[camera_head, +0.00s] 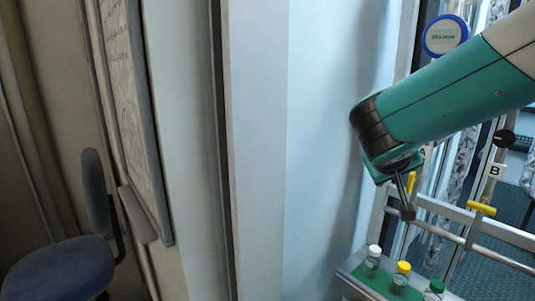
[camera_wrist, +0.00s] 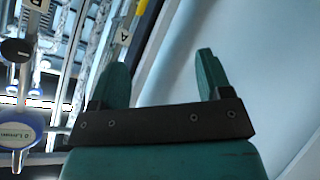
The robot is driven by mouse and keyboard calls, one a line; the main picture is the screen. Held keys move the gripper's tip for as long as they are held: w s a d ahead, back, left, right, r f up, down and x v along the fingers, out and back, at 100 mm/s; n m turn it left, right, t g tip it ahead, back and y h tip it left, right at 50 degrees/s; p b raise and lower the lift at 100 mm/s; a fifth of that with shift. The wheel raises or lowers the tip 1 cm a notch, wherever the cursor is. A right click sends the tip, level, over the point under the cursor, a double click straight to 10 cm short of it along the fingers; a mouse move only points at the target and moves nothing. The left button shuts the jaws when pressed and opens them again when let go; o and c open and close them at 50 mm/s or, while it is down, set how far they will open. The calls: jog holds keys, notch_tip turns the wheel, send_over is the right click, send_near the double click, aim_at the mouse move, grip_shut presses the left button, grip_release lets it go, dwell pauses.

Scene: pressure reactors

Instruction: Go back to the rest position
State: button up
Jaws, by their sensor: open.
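My gripper (camera_head: 406,196) hangs below the end of my teal arm at the right of the head view. It is above the bottle shelf and in front of the pale wall panel, near the reactor frame. In the wrist view my gripper (camera_wrist: 158,80) shows its two teal fingers well apart, with nothing between them. Part of the gripper is hidden behind the wrist in the head view.
Bottles with a white cap (camera_head: 374,251), a yellow cap (camera_head: 403,268) and a green cap (camera_head: 437,286) stand on a green-topped shelf. Yellow-handled valves (camera_head: 481,208) and metal rails (camera_head: 500,232) lie right. A blue chair (camera_head: 62,270) stands left.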

jog(key=s+a+f+n+g+y, duration=0.1)
jog(key=s+a+n+g+y, duration=0.2)
jog(key=s, duration=1.2)
jog(key=s+a+f+n+g+y, duration=0.2)
jog(key=s+a+n+g+y, duration=0.2)
jog(key=s+a+y, duration=0.4)
jog(key=s+a+g, duration=0.1)
jog(key=s+a, duration=0.1)
jog(key=s, duration=0.5)
jog(key=shift+s+a+f+g, duration=0.15)
jog(key=shift+s+a+g, duration=0.15)
dwell(1.2)
